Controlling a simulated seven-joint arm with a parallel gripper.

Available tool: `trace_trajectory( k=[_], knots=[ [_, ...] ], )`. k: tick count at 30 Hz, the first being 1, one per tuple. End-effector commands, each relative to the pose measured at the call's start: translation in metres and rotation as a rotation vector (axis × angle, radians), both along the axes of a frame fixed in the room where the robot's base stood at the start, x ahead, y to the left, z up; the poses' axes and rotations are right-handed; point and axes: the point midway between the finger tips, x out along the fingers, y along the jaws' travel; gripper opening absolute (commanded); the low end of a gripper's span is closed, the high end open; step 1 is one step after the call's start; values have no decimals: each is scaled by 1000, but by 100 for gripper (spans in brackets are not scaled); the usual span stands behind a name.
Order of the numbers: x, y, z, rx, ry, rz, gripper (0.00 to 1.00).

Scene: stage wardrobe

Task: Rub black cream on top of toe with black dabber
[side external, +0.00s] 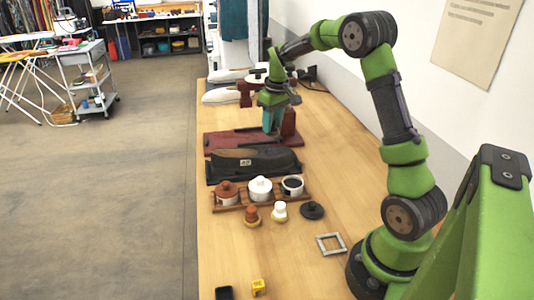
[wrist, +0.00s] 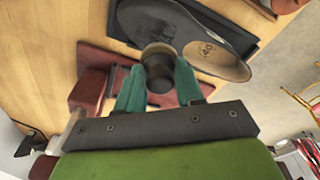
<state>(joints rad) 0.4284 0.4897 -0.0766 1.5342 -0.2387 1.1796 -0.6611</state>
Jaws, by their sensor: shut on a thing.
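My gripper (wrist: 158,88) is shut on the black dabber (wrist: 158,66), a dark round piece with a tan band, held between teal fingers. In the side external view my gripper (side external: 272,124) is above the dark red stand, behind the shoe, and the dabber is mostly hidden. The black shoe (side external: 268,158) lies on a black board. In the wrist view the dark upper of the shoe (wrist: 150,20) shows past the dabber, with a tan insole marked 40. I cannot tell whether the dabber touches the shoe. The open pot of black cream (side external: 292,184) stands in a wooden rack.
Brown-lidded (side external: 227,190) and white-lidded (side external: 260,187) pots share the rack (side external: 236,207). A brown dabber (side external: 251,215), a white dabber (side external: 279,211) and a black lid (side external: 312,210) are in front. A grey square frame (side external: 331,243) lies nearer; white shoes (side external: 222,95) stand at the back.

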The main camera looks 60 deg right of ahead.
Motion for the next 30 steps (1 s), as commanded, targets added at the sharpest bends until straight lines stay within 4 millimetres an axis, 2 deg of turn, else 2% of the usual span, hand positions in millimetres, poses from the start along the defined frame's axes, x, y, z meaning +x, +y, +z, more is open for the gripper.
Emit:
trace_trajectory(
  k=[18, 30],
  knots=[
    [-1, 1, -61, 3, 3, 0, 12],
    [-26, -26, -62, 0, 1, -2, 12]
  ],
)
